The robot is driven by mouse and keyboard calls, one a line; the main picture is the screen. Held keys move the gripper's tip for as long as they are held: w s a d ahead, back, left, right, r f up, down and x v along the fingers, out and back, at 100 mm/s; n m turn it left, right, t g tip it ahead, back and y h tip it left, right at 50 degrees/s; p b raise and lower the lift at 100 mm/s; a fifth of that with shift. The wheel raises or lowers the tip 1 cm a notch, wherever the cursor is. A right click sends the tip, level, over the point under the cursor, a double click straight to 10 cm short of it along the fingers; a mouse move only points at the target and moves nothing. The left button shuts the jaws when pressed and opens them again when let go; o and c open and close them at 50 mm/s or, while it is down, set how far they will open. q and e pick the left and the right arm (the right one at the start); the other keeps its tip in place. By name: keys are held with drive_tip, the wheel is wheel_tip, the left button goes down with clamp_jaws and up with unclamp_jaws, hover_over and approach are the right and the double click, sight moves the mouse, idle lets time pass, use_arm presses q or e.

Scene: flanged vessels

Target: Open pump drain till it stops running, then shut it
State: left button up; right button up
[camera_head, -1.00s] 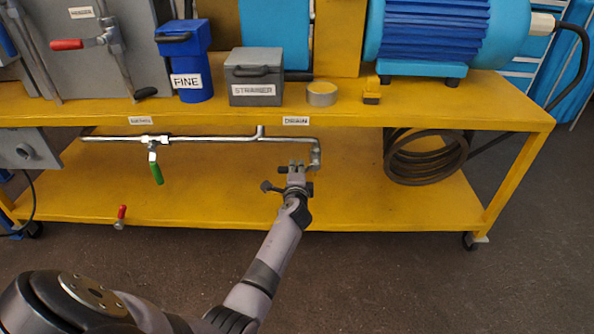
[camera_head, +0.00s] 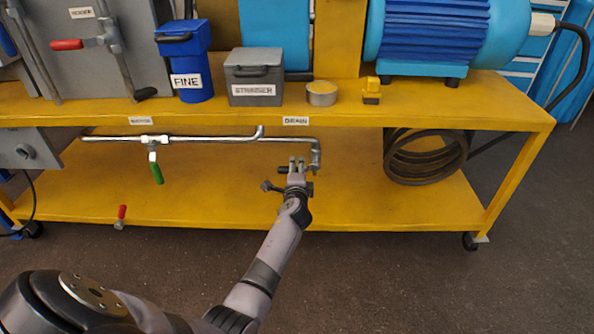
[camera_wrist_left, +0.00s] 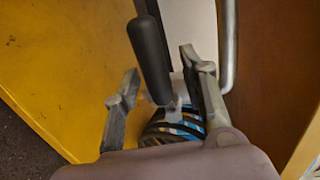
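The drain pipe (camera_head: 290,139) runs under the upper deck to a downturned end (camera_head: 316,155), below a DRAIN label (camera_head: 296,120). My left gripper (camera_head: 297,163) is just left of that end. In the left wrist view, a black handle grip (camera_wrist_left: 150,60) stands between the two spread fingers of my left gripper (camera_wrist_left: 160,82), with a visible gap to the left finger. Contact with the right finger cannot be told. A metal pipe (camera_wrist_left: 228,45) passes behind the right finger. No running liquid can be made out. My right gripper is out of view.
A green-handled valve (camera_head: 156,170) hangs from the pipe further left, and a red-handled one (camera_head: 121,216) is low at the front. The yellow lower shelf (camera_head: 220,195) is mostly clear.

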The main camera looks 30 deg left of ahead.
use_arm(q)
drive_tip(key=shift+s+d, duration=0.1)
drive_tip(key=v, duration=1.1)
drive_tip(key=shift+s, duration=0.35)
drive_tip(key=shift+d+r, duration=0.1)
drive_tip(key=shift+d, duration=0.05)
